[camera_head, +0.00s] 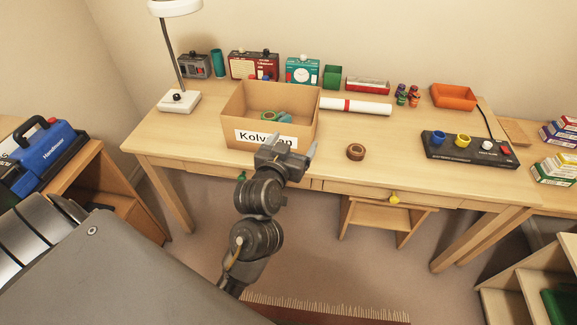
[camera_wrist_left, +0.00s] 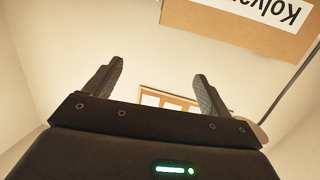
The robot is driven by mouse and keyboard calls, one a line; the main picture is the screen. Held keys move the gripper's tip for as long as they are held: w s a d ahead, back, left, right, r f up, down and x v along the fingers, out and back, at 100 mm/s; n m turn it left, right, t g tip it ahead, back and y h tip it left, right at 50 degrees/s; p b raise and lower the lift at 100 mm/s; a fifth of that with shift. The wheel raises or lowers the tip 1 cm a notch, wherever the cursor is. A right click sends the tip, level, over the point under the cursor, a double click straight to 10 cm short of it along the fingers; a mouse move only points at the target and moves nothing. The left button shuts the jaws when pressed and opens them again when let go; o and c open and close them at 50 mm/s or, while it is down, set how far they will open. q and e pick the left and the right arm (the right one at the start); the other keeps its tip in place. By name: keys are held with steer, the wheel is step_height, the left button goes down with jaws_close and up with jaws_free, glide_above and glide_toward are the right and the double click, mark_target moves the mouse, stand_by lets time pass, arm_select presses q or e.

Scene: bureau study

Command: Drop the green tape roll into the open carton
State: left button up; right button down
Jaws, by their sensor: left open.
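My left gripper (camera_head: 290,146) is open and empty, in front of the carton's lower right front and covering part of the label. In the left wrist view the two fingers of the left gripper (camera_wrist_left: 160,75) are spread with nothing between them, and the carton (camera_wrist_left: 235,28) shows at the top right. My right gripper is not in view.
A brown tape roll (camera_head: 356,152) lies on the desk right of the gripper. A white rolled paper (camera_head: 356,106) lies behind it. A lamp (camera_head: 179,100) stands left of the carton, and a black control panel (camera_head: 468,148) sits at right. Desk between roll and panel is clear.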

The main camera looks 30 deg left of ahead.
arm_select(q)
steer(key=shift+s+d+f+m+h+b, duration=0.15)
steer(key=shift+s+d, duration=0.15)
steer(key=shift+s, duration=0.2)
steer(key=shift+s+d+r+m+h+b, duration=0.15)
steer(key=shift+s+d+h, duration=0.1)
steer(key=shift+s, duration=0.3)
steer(key=shift+s+d+f+m+h+b, duration=0.15)
steer(key=shift+s+d, duration=0.15)
steer(key=shift+s, duration=0.2)
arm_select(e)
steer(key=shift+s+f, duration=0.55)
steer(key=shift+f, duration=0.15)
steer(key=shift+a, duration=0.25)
